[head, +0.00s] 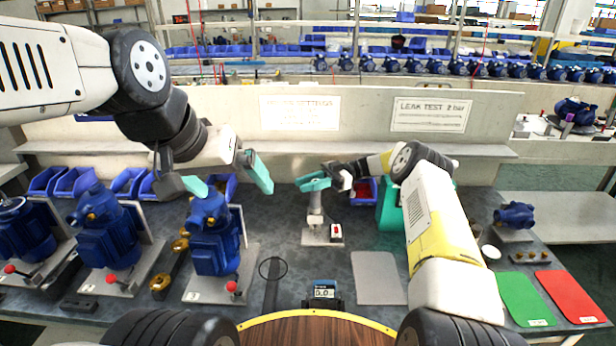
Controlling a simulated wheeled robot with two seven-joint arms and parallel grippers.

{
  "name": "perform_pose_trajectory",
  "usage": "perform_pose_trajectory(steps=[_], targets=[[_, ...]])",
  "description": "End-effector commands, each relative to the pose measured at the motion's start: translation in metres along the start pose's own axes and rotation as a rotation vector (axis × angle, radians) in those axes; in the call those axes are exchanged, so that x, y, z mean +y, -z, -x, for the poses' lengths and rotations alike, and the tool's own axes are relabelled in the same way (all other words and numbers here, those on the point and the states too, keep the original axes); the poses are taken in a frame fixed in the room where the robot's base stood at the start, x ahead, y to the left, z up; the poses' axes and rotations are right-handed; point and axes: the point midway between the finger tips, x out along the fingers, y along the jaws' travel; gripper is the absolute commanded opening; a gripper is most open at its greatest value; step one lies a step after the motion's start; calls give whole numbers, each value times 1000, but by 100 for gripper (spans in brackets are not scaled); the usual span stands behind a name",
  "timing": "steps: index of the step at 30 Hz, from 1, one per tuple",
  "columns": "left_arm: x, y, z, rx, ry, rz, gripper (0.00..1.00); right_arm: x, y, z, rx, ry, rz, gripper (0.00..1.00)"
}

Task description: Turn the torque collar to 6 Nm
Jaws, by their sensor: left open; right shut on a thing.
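A pale grey upright tool (316,205) stands on a small plate with a red button (336,229) in the middle of the bench. My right gripper (314,183), with teal fingers, is shut at the top of this tool. The fingers cover its upper part, so I cannot make out the torque collar or its scale. A small display (324,290) stands at the bench's front; its digits are too small to read surely. My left gripper (228,182) is open and empty, with its teal fingers wide apart above and beside a blue pump (214,240), left of the tool.
Two more blue pumps (107,238) (26,235) stand on plates at the left. Blue bins (73,183) line the back left. A grey mat (378,277), a green mat (524,300) and a red mat (572,296) lie at the right. A black ring-ended thing (272,285) lies left of the display.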

Motion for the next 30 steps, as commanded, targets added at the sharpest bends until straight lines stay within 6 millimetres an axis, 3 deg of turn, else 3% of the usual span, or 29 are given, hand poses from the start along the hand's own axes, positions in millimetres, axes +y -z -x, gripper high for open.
perform_pose_trajectory(steps=[30], targets=[[0, 0, 0, 0, 0, 0, 100, -1, 1, 0, 2, 53, 2, 0]])
